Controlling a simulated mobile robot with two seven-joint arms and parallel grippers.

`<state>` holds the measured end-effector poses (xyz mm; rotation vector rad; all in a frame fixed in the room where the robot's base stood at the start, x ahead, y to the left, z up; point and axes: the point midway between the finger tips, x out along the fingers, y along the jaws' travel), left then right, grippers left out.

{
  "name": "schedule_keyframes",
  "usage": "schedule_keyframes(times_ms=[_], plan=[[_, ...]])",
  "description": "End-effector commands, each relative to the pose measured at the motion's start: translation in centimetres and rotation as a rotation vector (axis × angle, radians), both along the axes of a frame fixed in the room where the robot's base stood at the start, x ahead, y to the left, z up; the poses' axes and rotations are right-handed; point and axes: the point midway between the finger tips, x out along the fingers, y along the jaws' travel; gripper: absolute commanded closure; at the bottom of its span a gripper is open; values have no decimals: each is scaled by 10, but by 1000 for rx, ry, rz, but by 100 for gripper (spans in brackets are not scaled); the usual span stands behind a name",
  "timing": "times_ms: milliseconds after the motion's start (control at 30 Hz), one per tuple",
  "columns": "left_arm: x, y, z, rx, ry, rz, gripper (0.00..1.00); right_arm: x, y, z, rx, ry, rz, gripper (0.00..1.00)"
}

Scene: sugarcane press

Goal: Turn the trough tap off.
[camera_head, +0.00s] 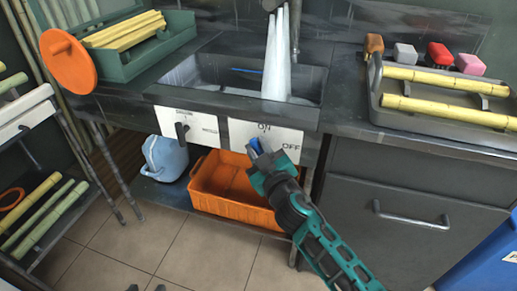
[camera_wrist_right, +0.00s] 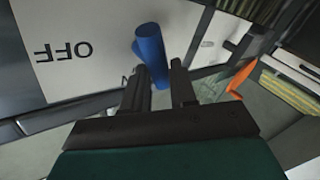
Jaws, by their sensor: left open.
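The trough tap's blue handle (camera_head: 257,146) is at the lower edge of a white panel (camera_head: 280,133) marked ON and OFF, on the sink front. It lies below the word ON, with OFF to its right. White water streams (camera_head: 278,55) run into the trough (camera_head: 215,75). My right gripper (camera_head: 260,155) is at the handle. In the right wrist view its two fingers (camera_wrist_right: 160,85) stand apart with the blue handle (camera_wrist_right: 150,52) at and between their tips; whether they press on it is unclear. My left gripper (camera_head: 146,288) barely shows at the bottom edge, fingertips apart, empty.
A second panel with a dark lever (camera_head: 181,131) is left of the tap. An orange crate (camera_head: 235,205) and a blue jug (camera_head: 164,157) stand under the sink. A grey cabinet (camera_head: 400,180) is to the right. A tray (camera_head: 440,105) with cane lies on the counter.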

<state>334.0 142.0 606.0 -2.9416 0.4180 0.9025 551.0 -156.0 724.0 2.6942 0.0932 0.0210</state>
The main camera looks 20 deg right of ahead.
Motion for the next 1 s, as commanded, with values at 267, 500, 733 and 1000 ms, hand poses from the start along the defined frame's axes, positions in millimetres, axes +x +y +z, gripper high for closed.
schedule_keyframes(times_ms=[267, 500, 733, 1000], plan=[[0, 0, 1, -1, -2, 0, 50, 0, 0, -1, 0, 1, 0, 100], [0, 0, 4, -1, -4, 0, 50, 0, 0, 0, -4, 6, -1, 100], [1, 2, 24, 2, -18, 5, 50, 0, 0, 5, -60, 45, -2, 100], [-6, 8, 60, 18, 5, 11, 50, 2, 3, 9, -219, 157, -1, 100]])
